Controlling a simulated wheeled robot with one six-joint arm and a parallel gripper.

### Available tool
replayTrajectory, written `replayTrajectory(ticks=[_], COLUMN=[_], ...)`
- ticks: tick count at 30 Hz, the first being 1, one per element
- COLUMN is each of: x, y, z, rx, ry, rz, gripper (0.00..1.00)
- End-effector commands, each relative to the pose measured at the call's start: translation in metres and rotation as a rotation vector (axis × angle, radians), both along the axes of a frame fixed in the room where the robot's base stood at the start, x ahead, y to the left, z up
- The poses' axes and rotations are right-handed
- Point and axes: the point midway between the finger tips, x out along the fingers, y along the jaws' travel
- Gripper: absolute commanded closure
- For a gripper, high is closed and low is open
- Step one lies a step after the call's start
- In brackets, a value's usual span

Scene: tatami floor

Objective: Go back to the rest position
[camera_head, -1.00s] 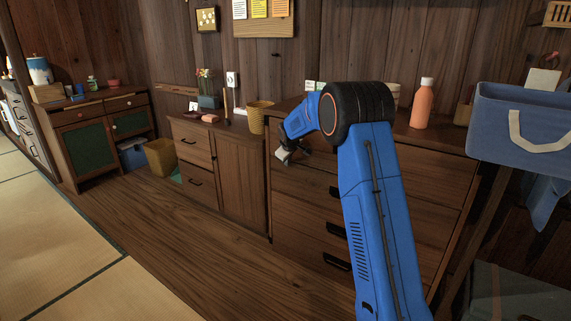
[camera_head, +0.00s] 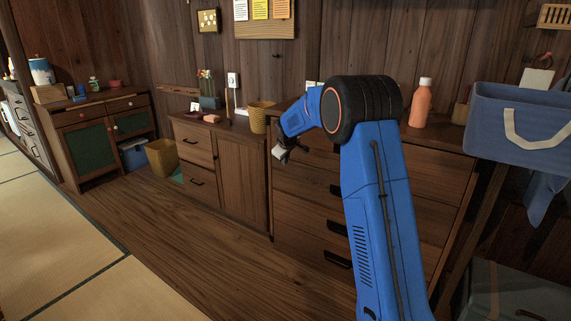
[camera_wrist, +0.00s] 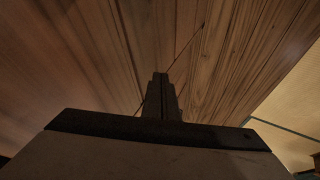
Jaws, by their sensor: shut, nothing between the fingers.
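My blue arm rises from the lower right of the head view and bends at a black elbow joint. My gripper (camera_head: 280,154) is at the end of the forearm, pointing down in front of the wooden drawer cabinet (camera_head: 310,211). In the wrist view my gripper (camera_wrist: 160,78) has its two dark fingers together, with nothing between them. Wooden floor planks show beyond the fingers. My elbow and forearm hide part of the cabinet's top and upper drawers.
An orange bottle (camera_head: 420,104) stands on the cabinet top. A blue bag (camera_head: 500,135) with a pale handle is at right. A woven basket (camera_head: 258,116) and a low cabinet (camera_head: 240,183) are left of my gripper. The wooden floor (camera_head: 190,255) in front is clear.

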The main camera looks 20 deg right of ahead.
Motion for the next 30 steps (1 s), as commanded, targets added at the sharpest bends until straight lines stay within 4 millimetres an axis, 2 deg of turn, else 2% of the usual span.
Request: replayTrajectory(ticks=[1,9,19,22,26,30], x=[-0.006,-0.031,-0.041,-0.05,-0.08,-0.128], y=[0.002,0.008,0.01,0.011,0.014,0.019], z=[0.009,0.042,0.054,0.06,0.077,0.099], rx=[0.0,0.001,0.001,0.007,0.027,0.06], ry=[-0.002,0.0,0.001,0.002,0.007,0.017], rz=[0.0,0.0,-0.001,-0.008,-0.031,-0.067], gripper=[1.0,1.0,1.0,1.0,1.0,1.0])
